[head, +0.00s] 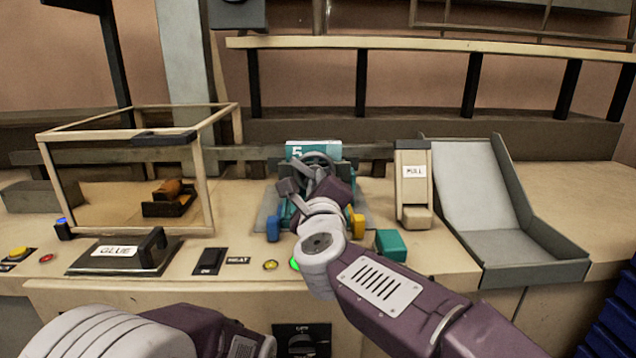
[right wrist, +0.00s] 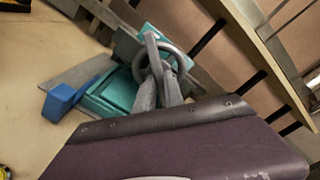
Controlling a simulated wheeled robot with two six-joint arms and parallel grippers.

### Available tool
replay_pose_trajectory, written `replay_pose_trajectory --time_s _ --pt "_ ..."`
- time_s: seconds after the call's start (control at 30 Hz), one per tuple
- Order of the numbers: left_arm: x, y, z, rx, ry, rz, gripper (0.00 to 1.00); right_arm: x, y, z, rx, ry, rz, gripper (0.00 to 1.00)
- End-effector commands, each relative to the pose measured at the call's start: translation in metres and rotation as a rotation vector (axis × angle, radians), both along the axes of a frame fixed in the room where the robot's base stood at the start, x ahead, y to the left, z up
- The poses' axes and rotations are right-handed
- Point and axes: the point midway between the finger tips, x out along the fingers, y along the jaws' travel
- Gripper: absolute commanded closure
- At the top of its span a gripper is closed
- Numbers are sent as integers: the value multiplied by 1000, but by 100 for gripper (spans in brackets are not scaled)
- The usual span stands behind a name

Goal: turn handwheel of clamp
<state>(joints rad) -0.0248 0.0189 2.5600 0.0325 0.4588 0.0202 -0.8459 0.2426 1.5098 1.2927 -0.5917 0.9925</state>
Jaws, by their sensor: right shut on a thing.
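The clamp (head: 347,180) is a teal press marked "5" at the middle of the bench, with a blue and a yellow block at its front. Its grey round handwheel (head: 318,157) is on top. My right gripper (head: 305,178) is at the wheel, with its fingers shut on the rim. In the right wrist view the fingers (right wrist: 160,88) meet the ring of the handwheel (right wrist: 182,62), and the teal clamp body (right wrist: 108,95) lies beneath. My gripper hides part of the wheel and clamp. My left arm shows at the bottom left, but its gripper is out of view.
A glass-sided case (head: 126,138) and a GLUE lid (head: 120,256) are to the left. A PULL dispenser (head: 413,180), a teal block (head: 391,244) and a grey chute (head: 500,200) are to the right. Buttons line the front edge.

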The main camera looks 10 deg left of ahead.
Motion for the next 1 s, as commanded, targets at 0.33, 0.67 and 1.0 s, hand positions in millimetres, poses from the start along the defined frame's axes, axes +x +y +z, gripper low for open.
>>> replay_pose_trajectory --time_s 0.33,0.67,1.0 --pt "0 0 20 0 0 0 100 0 -1 4 -195 -54 0 100" --pt "0 0 45 0 0 0 100 0 -1 6 -496 -139 1 100" --pt "0 0 73 0 0 0 100 0 -1 8 -807 -229 2 100"
